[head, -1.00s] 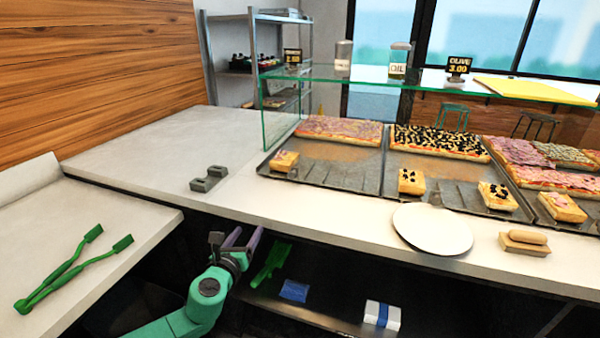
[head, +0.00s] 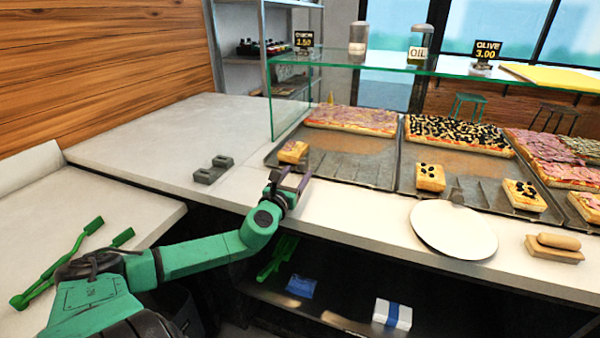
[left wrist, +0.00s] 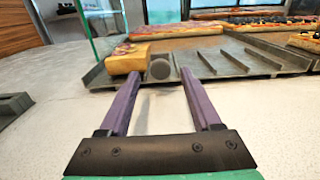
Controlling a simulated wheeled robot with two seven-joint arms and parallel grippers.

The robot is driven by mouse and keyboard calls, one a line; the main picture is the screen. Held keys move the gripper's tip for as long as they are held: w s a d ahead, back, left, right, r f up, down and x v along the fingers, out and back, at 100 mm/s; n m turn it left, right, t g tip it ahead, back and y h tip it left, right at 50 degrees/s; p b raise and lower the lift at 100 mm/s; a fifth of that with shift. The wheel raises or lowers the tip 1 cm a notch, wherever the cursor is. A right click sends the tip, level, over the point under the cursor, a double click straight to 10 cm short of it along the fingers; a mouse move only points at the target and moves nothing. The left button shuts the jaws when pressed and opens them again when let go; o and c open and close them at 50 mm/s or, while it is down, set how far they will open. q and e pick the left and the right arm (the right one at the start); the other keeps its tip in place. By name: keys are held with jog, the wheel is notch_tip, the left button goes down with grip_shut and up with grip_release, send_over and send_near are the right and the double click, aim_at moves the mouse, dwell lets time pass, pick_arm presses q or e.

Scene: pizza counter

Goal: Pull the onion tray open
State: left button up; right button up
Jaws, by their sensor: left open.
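In the left wrist view a round grey knob (left wrist: 160,69) shows at the tray's front edge, right of the slice (left wrist: 127,60). My left gripper (head: 294,178) is open just in front of that edge. In the wrist view its purple fingers point at the tray, with the knob between their tips; contact cannot be told. My right gripper is not in view.
The olive tray (head: 465,190) stands right of the onion tray. A white round plate (head: 453,230) and a wooden press (head: 554,247) lie on the counter front. A grey block (head: 213,170) sits left. A glass shelf (head: 400,65) hangs above the trays.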

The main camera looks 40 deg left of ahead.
pick_arm(q)
jog(key=shift+x, duration=0.9)
jog(key=shift+w+a, duration=0.15)
jog(key=shift+w, duration=0.35)
jog(key=shift+s+r, duration=0.1)
grip_shut()
